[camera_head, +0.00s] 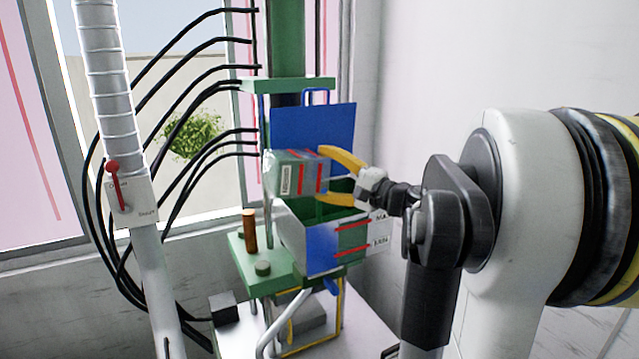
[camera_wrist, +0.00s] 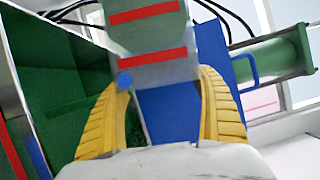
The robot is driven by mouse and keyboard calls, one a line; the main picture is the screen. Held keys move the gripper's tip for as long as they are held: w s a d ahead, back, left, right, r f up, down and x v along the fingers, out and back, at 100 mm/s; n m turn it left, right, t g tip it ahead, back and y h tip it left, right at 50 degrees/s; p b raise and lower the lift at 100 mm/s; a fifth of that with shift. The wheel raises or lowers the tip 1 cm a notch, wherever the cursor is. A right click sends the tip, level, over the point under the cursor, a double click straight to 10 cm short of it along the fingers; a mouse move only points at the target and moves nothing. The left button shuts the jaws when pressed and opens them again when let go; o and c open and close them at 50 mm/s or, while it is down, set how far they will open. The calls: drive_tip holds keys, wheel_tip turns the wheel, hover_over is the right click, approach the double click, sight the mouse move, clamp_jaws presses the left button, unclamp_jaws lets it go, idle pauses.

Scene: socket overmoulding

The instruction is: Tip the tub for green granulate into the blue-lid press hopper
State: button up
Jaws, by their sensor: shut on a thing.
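My gripper (camera_head: 326,177) has its yellow fingers closed on the tub (camera_head: 284,180), a grey-green box with red stripes and a white label. The tub is held above the press hopper (camera_head: 305,244). Its stripes and label run up and down, unlike the hopper's stripes, so it looks turned on its side. Its mouth and any granulate coming out are hidden. The hopper is open, with green inside. Its blue lid (camera_head: 313,128) stands up behind. In the wrist view the tub (camera_wrist: 150,35) is beyond the fingers (camera_wrist: 166,80), with the hopper (camera_wrist: 70,90) at left.
The green press frame (camera_head: 288,85) rises behind the hopper. Black hoses (camera_head: 120,125) curve at left, near a pale post with a red lever (camera_head: 114,168). A brown cylinder (camera_head: 250,231) stands on the green ledge. A white wall (camera_head: 440,80) is at right.

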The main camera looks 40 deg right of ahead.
drive_tip(key=shift+s+d+m+b, duration=0.1)
drive_tip(key=shift+d+m+b, duration=0.15)
drive_tip(key=shift+m+b, duration=0.35)
drive_tip(key=shift+t, duration=0.3)
idle(1.1)
